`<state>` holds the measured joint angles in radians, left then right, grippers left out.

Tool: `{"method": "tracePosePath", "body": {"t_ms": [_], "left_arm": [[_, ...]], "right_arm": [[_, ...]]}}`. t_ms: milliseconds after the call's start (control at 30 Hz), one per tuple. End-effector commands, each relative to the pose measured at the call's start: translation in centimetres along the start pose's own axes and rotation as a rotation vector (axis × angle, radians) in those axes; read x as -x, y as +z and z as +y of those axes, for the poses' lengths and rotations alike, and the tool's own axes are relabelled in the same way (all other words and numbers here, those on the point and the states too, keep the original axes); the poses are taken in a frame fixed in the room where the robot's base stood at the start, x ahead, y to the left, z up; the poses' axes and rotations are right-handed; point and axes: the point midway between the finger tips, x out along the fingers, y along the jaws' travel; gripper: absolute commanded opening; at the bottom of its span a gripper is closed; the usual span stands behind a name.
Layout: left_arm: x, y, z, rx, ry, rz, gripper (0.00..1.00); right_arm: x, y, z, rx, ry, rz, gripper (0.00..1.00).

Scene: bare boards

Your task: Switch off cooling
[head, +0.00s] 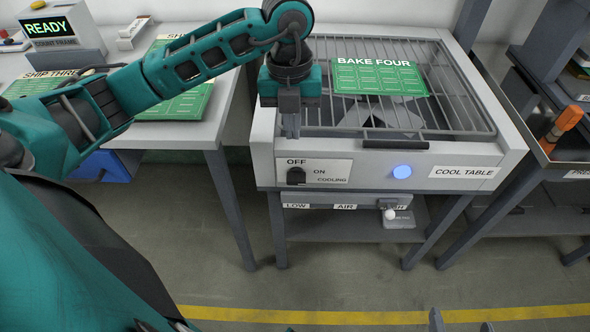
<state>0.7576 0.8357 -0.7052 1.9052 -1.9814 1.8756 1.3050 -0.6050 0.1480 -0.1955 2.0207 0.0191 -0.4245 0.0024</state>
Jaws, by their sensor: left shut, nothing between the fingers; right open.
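The cool table (465,155) stands in the middle, a grey frame with a wire rack on top. On its front panel is a dark cooling switch (296,176), with OFF printed above it and ON to its right. I cannot tell clearly which way the switch points. A round blue light (402,172) glows on the same panel. My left gripper (290,134) is shut and empty, pointing down over the table's front edge, just above the switch in the picture. My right gripper (462,325) shows only as two spread fingertips at the bottom edge; it is open.
A green BAKE FOUR board (378,78) lies on the rack. Below is an AIR slider (390,214) with a white knob near the right end. A left table (185,130) holds green boards and a READY display (47,29). An orange-handled thing (565,122) is at right.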

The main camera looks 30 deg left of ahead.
Motion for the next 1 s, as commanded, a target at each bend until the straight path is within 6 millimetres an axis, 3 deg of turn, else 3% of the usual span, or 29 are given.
{"method": "tracePosePath", "body": {"t_ms": [500,667,1000], "left_arm": [[-0.4,0.5,0.6,0.019,0.026,-0.020,0.00],[-2.9,0.5,0.7,0.020,0.027,-0.018,0.00],[-10.2,0.6,0.8,0.018,0.026,-0.017,0.00]], "right_arm": [[-0.1,0.1,0.0,0.000,0.000,0.000,0.90],[-0.3,0.3,-0.1,-0.001,-0.003,0.002,0.90],[-0.8,0.8,-0.5,-0.005,-0.013,-0.004,0.90]]}}
